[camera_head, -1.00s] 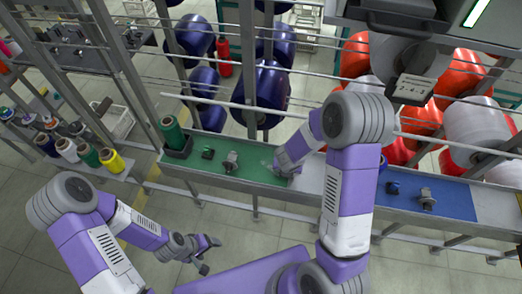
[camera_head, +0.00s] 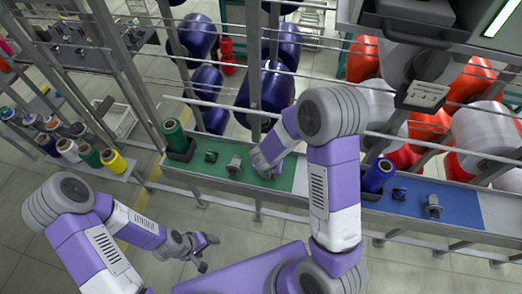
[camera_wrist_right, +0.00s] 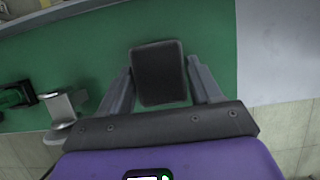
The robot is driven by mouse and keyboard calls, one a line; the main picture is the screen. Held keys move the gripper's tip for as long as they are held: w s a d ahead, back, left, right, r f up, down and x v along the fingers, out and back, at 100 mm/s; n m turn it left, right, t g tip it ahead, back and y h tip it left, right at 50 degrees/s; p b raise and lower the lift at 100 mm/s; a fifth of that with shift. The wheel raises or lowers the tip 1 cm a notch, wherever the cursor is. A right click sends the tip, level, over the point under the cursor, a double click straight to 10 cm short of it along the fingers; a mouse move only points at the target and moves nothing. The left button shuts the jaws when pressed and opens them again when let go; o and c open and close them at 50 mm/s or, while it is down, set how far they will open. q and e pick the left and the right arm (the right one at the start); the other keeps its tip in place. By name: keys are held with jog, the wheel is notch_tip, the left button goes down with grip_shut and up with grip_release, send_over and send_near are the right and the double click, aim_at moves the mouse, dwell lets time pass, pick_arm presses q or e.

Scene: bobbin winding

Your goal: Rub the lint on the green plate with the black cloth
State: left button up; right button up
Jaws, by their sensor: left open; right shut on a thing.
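The green plate (camera_head: 283,182) lies on the long shelf in the middle of the head view and fills much of the right wrist view (camera_wrist_right: 75,55). My right gripper (camera_wrist_right: 162,88) is shut on the black cloth (camera_wrist_right: 158,72), a dark pad between its two fingers, over the green plate. Whether the cloth touches the plate is hard to tell. In the head view my right arm hides the cloth. No lint can be made out on the plate. My left gripper (camera_head: 208,252) is open and empty, in front of the shelf.
A green spool (camera_head: 174,136) and a grey metal fitting (camera_head: 234,164) stand on the shelf left of my right gripper. A blue spool (camera_head: 378,174) and another fitting (camera_head: 433,205) are at the right by a blue plate (camera_head: 459,206). Rails run behind.

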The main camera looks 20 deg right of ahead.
jog(key=shift+w+a, duration=0.4)
jog(key=shift+a, duration=0.35)
jog(key=shift+w+a+r+p, duration=0.15)
jog(key=shift+w+r+p, duration=0.05)
jog(key=shift+r+p, duration=0.1)
jog(key=shift+w+r+p, duration=0.15)
jog(key=shift+r+p, duration=0.25)
jog(key=shift+r, duration=0.4)
jog(key=shift+d+p+v, duration=0.25)
jog(key=shift+p+v, duration=0.75)
jog(key=shift+v, duration=0.2)
jog(key=shift+w+r+p, duration=0.25)
jog(key=shift+r+p, duration=0.75)
jog(key=shift+r, duration=0.2)
jog(key=shift+s+r+p, duration=0.1)
jog(key=shift+r+p, duration=0.5)
jog(key=shift+r, duration=0.15)
pick_arm(q)
notch_tip(320, 180, up, 6)
jog(key=shift+w+r, duration=0.25)
jog(key=shift+w, duration=0.15)
jog(key=shift+f, duration=0.1)
pick_arm(e)
jog(key=shift+f, duration=0.15)
